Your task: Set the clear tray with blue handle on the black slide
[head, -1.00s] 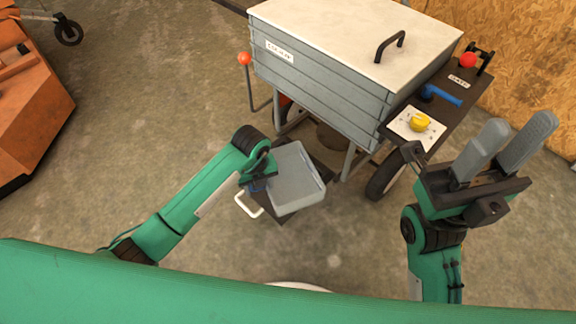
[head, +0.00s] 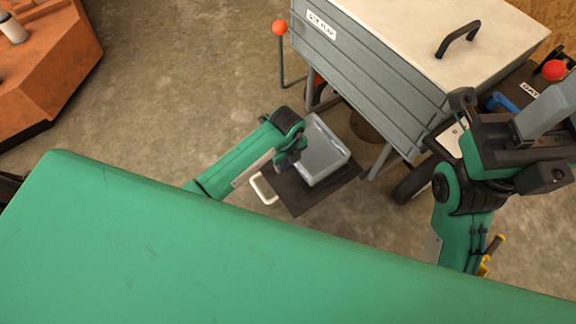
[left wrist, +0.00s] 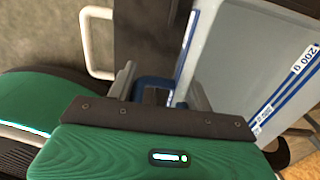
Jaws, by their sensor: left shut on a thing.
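The clear tray (head: 325,158) looks grey and boxy and sits over the black slide (head: 318,196), low beside the grey cart. I cannot tell whether its base touches the slide. My left gripper (head: 298,157) is at the tray's left side. In the left wrist view, its fingers (left wrist: 160,92) are shut on the blue handle (left wrist: 152,86); the tray wall (left wrist: 232,60) with blue-and-white labels is to the right, and the slide (left wrist: 145,30) is behind. My right gripper (head: 548,118) is raised at the right, partly cut off by the frame edge, holding nothing visible.
The slide has a white pull handle (head: 262,188) at its left. The grey cart (head: 365,75) with a pale lid (head: 425,35) stands above, with a red-knobbed lever (head: 280,28) at its left. An orange machine (head: 50,65) is at far left. Concrete floor between is clear.

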